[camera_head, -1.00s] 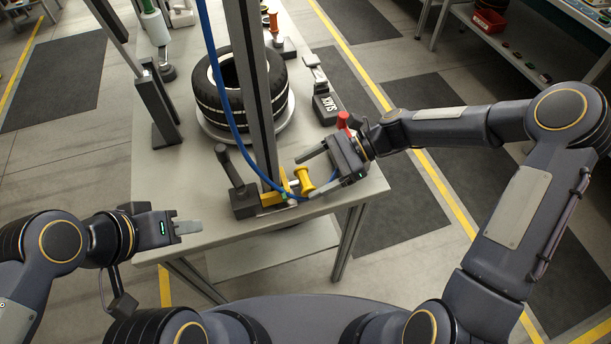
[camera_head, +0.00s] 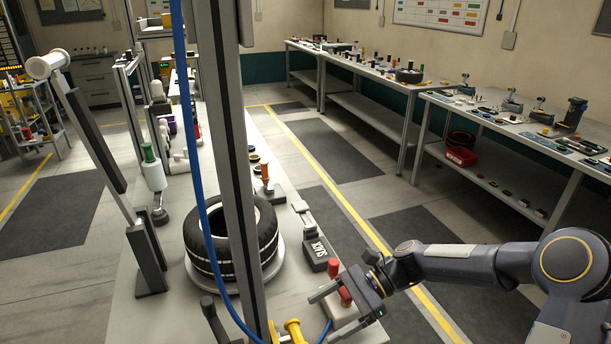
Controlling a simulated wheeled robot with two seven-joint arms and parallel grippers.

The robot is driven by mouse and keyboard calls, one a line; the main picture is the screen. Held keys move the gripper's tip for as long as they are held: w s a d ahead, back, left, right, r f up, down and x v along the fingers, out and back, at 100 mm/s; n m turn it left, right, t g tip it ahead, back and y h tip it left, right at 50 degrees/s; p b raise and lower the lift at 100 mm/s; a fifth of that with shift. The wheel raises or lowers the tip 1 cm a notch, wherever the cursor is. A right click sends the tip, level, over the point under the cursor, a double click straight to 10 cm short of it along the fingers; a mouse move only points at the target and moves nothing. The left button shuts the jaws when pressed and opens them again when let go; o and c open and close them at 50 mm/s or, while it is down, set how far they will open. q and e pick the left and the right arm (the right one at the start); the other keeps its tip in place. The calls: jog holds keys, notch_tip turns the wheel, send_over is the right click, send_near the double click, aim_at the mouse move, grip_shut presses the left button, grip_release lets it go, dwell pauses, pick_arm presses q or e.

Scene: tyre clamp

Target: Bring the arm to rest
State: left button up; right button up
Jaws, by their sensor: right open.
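My right gripper (camera_head: 328,312) is open at the near right corner of the workbench (camera_head: 130,318). Its fingers point left, a little to the right of a yellow part (camera_head: 294,331) at the foot of the dark upright post (camera_head: 235,170). A red-topped part (camera_head: 334,268) shows just behind the gripper. I see nothing held between the fingers. A black tyre (camera_head: 262,232) lies on a round plate behind the post, apart from the gripper. My left gripper is out of the frame.
A blue hose (camera_head: 196,170) hangs along the post. A black-handled lever (camera_head: 213,318) stands left of the post's foot. A black block (camera_head: 314,256) sits right of the tyre. Long benches with small parts (camera_head: 520,125) stand at the right. The floor aisle between is clear.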

jog(key=s+d+r+n+t+h, duration=0.3)
jog(key=s+d+n+t+h, duration=0.1)
jog(key=s, duration=0.6)
jog(key=s+d+r+n+t+h, duration=0.4)
jog(key=s+d+n+t+h, duration=0.1)
jog(key=s+d+n, duration=0.3)
jog(key=shift+s+d+r+n+t, duration=0.25)
jog(key=shift+s+d+n+t, duration=0.2)
jog(key=shift+s+d, duration=0.4)
